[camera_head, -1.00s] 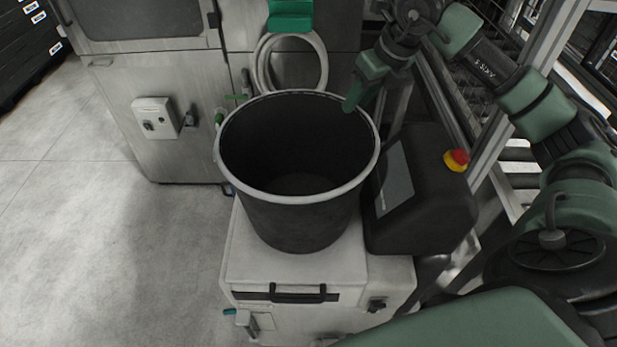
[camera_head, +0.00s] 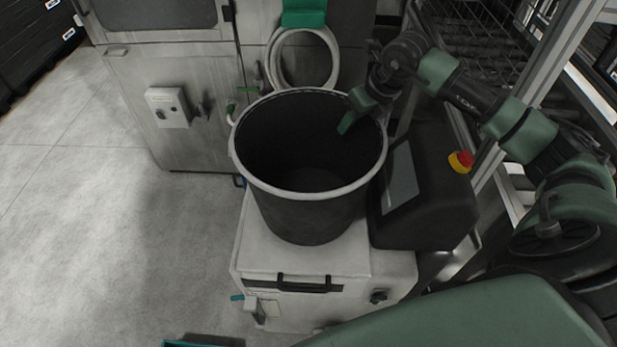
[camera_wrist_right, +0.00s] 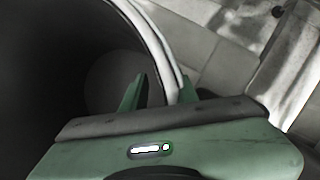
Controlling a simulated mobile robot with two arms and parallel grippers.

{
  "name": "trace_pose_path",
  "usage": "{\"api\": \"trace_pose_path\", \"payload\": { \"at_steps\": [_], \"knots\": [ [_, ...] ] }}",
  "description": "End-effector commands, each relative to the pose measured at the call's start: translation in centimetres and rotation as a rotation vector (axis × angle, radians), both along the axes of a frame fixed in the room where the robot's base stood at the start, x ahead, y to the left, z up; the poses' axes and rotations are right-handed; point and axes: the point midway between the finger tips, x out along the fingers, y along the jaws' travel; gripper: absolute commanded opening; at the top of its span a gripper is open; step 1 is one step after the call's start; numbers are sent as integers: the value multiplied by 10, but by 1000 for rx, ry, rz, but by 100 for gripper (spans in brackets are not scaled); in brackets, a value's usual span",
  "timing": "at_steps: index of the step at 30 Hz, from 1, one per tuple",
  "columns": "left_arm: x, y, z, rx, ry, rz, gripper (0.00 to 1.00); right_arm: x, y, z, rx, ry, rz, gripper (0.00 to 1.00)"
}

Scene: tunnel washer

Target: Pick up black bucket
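The black bucket (camera_head: 310,215) with a pale grey rim stands upright and looks empty on top of a white machine unit (camera_head: 290,256). My right gripper (camera_head: 348,119) is at the bucket's far right rim, with one green finger visible inside the opening. In the right wrist view the bucket's rim (camera_wrist_right: 150,38) runs between the two green fingers of my right gripper (camera_wrist_right: 160,88), one inside and one outside. The fingers are apart, so it is open around the rim. I cannot tell whether either finger touches it. My left gripper is not in view.
A black control panel (camera_head: 425,190) with a red and yellow button (camera_head: 461,161) stands close to the bucket's right. The floor (camera_head: 100,240) at left is clear.

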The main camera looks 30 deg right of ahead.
Motion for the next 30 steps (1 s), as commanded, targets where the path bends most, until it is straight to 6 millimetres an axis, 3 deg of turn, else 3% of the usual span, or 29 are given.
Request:
{"api": "trace_pose_path", "payload": {
  "at_steps": [1,4,30],
  "knots": [
    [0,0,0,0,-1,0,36,0,0,0,0,0,0,26],
    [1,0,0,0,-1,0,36,0,0,0,0,0,0,0],
    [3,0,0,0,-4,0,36,0,-1,1,0,-1,-1,0]
  ]
}}
